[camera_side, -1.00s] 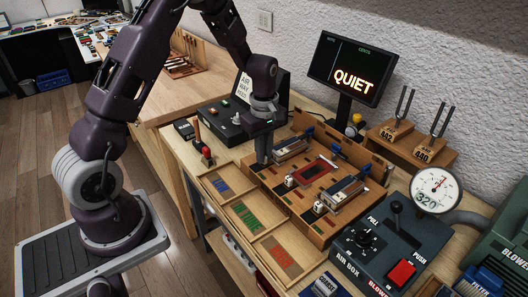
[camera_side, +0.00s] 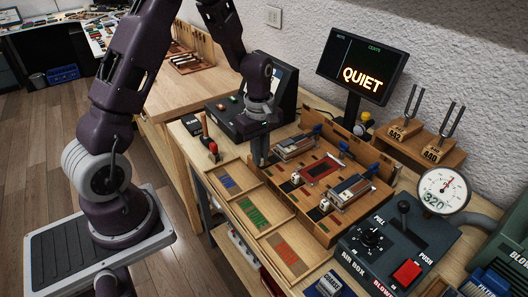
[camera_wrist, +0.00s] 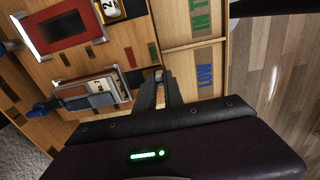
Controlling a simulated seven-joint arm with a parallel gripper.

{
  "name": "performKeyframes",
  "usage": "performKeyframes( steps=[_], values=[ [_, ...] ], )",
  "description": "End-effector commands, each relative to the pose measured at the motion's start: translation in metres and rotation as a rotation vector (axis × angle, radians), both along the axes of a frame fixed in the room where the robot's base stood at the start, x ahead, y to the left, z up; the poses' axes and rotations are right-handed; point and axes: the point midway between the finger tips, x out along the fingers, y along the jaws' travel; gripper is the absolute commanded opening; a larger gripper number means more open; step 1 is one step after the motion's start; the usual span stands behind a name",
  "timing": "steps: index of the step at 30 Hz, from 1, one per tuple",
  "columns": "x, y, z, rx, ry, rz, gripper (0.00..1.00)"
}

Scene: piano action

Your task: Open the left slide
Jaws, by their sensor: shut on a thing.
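The wooden piano-action box (camera_side: 309,226) stands on the bench. A left unit with grey and brown strips (camera_side: 296,147) is at its back left, and it also shows in the wrist view (camera_wrist: 92,96). My gripper (camera_side: 261,160) points down at the box's left end, beside this unit. In the wrist view, my gripper (camera_wrist: 160,88) is shut on a small wooden piece (camera_wrist: 158,76) near the box's edge. I take this piece to be part of the left slide. The fingers hide most of it, so I cannot tell how far the slide is open.
A similar right unit (camera_side: 352,190) and white cubes (camera_side: 296,177) sit on the box. A black control box (camera_side: 228,122) stands close behind my gripper. The monitor (camera_side: 360,65) reads QUIET.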

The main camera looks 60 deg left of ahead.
Motion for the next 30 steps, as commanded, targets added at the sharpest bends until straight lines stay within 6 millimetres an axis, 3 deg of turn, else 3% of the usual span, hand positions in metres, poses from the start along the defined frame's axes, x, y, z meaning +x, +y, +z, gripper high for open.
performKeyframes(
  steps=[2, 3, 6, 16, 24, 30],
  values=[
    [-0.004, 0.0, 0.0, -0.003, 0.011, 0.0, 0.0],
    [-0.004, 0.0, 0.0, -0.003, 0.012, 0.0, 0.14],
    [-0.004, 0.0, 0.0, -0.003, 0.012, 0.0, 0.34],
    [-0.002, 0.0, 0.003, -0.001, 0.007, -0.001, 0.35],
    [-0.002, 0.0, 0.055, 0.0, 0.005, -0.002, 0.35],
    [-0.003, 0.0, 0.071, -0.002, 0.01, 0.0, 0.35]
  ],
)
